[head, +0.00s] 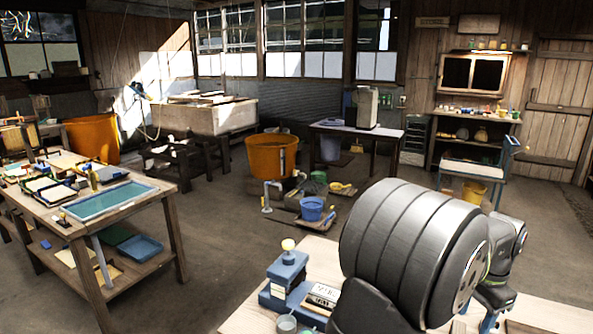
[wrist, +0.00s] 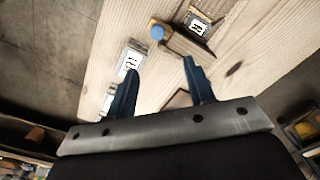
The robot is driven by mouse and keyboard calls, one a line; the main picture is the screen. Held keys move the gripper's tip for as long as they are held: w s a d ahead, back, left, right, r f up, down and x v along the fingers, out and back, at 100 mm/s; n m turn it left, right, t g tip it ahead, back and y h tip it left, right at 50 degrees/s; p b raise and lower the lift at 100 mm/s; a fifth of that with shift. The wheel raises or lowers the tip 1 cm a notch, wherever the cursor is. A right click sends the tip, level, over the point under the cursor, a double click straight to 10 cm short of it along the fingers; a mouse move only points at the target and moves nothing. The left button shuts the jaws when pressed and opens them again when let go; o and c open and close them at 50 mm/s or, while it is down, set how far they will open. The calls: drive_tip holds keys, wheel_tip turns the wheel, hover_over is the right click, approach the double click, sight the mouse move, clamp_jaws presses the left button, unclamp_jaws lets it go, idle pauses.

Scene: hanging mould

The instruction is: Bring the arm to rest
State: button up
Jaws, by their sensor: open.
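My gripper (wrist: 158,78) shows in the wrist view with two blue fingers spread apart. Nothing is between them. They are over a pale wooden bench (wrist: 110,45), and their height above it is hard to judge. In the head view my dark grey arm fills the lower right above the same bench (head: 245,318). The gripper's fingers cannot be made out there, as the arm covers much of that area.
In the wrist view, a blue round knob (wrist: 157,32) and a black-and-white tag (wrist: 198,27) lie beyond the fingers.

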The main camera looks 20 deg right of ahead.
wheel_tip(320, 180, up, 6)
wheel_tip(320, 180, down, 18)
drive_tip(key=shift+f, duration=0.1)
drive_tip(key=s+a, duration=0.4)
wheel_tip(320, 180, up, 14)
drive_tip(key=w+d+n+t+h, duration=0.1)
drive_tip(key=n+t+h, duration=0.1)
drive_tip(key=n, duration=0.6)
drive_tip(key=shift+w+d, duration=0.15)
drive_tip(key=shift+n, duration=0.3)
drive_tip(key=shift+c, duration=0.2)
